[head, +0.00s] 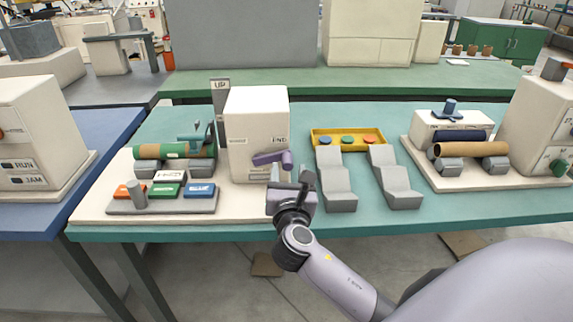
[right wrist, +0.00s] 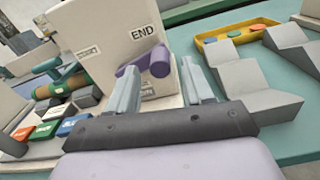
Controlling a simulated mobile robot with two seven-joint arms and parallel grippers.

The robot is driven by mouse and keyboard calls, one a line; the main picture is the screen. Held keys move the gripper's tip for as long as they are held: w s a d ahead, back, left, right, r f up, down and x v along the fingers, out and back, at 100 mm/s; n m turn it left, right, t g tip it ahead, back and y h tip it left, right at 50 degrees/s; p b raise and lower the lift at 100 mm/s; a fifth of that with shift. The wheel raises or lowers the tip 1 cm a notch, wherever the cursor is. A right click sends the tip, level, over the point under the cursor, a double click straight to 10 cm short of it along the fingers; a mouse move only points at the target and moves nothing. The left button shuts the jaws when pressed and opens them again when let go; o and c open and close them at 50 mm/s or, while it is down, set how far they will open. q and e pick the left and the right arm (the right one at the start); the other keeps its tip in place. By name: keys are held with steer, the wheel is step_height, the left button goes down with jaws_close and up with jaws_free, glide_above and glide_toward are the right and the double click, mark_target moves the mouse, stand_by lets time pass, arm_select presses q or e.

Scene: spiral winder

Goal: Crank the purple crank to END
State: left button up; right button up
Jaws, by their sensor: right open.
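The purple crank (head: 268,158) is on the front face of the white winder box (head: 258,105). Its arm lies nearly level, with the round handle at the right end, below the END label (head: 280,139). In the right wrist view the purple crank handle (right wrist: 160,62) shows between the fingertips of my open right gripper (right wrist: 158,68), and the END label (right wrist: 143,33) is above it. In the head view my right gripper (head: 291,178) is just below and in front of the handle. I cannot tell whether a finger touches it. My left gripper is not in view.
Left of the box are a green and brown roll (head: 172,152) and a grey tray (head: 125,207) with coloured blocks. To the right are grey stepped stands (head: 334,182), a yellow tray (head: 348,136) with discs, and another machine with a brown roll (head: 470,149).

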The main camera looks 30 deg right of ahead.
mark_target(287, 164)
steer(key=shift+x, duration=1.8)
jaws_close()
steer(key=shift+r+p, duration=0.3)
steer(key=shift+p, duration=0.5)
steer(key=shift+w+a+n+p, duration=0.1)
steer(key=shift+n+p, duration=0.5)
steer(key=shift+p, duration=0.1)
